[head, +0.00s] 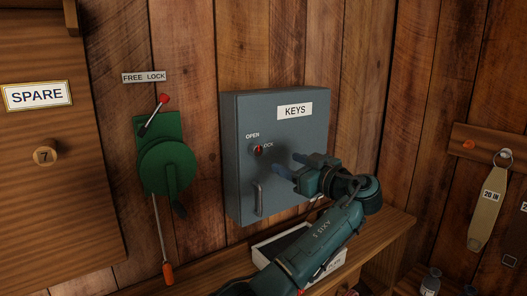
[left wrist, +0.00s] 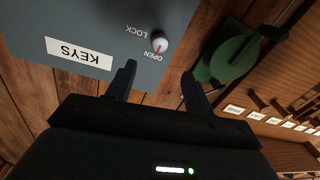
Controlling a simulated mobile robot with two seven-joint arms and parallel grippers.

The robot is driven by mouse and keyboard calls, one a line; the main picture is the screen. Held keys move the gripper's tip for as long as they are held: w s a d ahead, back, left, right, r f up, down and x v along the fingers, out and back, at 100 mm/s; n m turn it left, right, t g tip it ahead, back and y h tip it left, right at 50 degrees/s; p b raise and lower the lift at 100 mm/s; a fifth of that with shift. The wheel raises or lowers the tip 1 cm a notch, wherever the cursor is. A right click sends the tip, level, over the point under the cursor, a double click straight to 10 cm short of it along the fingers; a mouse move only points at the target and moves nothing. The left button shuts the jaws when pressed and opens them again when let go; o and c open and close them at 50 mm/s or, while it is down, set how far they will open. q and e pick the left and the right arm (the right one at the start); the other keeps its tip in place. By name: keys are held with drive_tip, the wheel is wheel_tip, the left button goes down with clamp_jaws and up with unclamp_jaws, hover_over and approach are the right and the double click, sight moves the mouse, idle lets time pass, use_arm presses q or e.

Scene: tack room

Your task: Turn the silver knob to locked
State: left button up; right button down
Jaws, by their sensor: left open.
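The silver knob (head: 257,150) is on the front of the grey KEYS cabinet (head: 240,190), small and partly dark in the head view. In the left wrist view the knob (left wrist: 160,42) is round and silver, and its red mark points toward the word OPEN (left wrist: 155,55). The word LOCK (left wrist: 135,30) is beside it. My left gripper (head: 288,164) is open and empty, in front of the cabinet and to the right of the knob, apart from it. In the left wrist view its fingers (left wrist: 158,70) are spread, with the knob beyond their tips. My right gripper is not in view.
A cabinet handle (head: 259,199) is below the knob. A green lever device (head: 166,165) with red-tipped rods hangs left of the cabinet, under a FREE LOCK sign (head: 144,77). A shelf (head: 385,238) with a tray (head: 262,255) is below. A tagged key (head: 487,205) hangs at right.

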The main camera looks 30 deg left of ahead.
sight(259, 151)
use_arm(q)
drive_tip(key=p+x, duration=0.2)
drive_tip(key=x, duration=0.8)
drive_tip(key=shift+p, duration=0.35)
drive_tip(key=shift+w+a, duration=0.2)
drive_tip(key=shift+a, duration=0.25)
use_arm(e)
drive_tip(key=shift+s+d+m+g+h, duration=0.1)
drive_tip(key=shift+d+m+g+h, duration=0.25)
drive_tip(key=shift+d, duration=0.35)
use_arm(q)
drive_tip(key=shift+c, duration=0.4)
drive_tip(key=c, duration=0.4)
drive_tip(key=shift+f, duration=0.1)
drive_tip(key=c, duration=0.5)
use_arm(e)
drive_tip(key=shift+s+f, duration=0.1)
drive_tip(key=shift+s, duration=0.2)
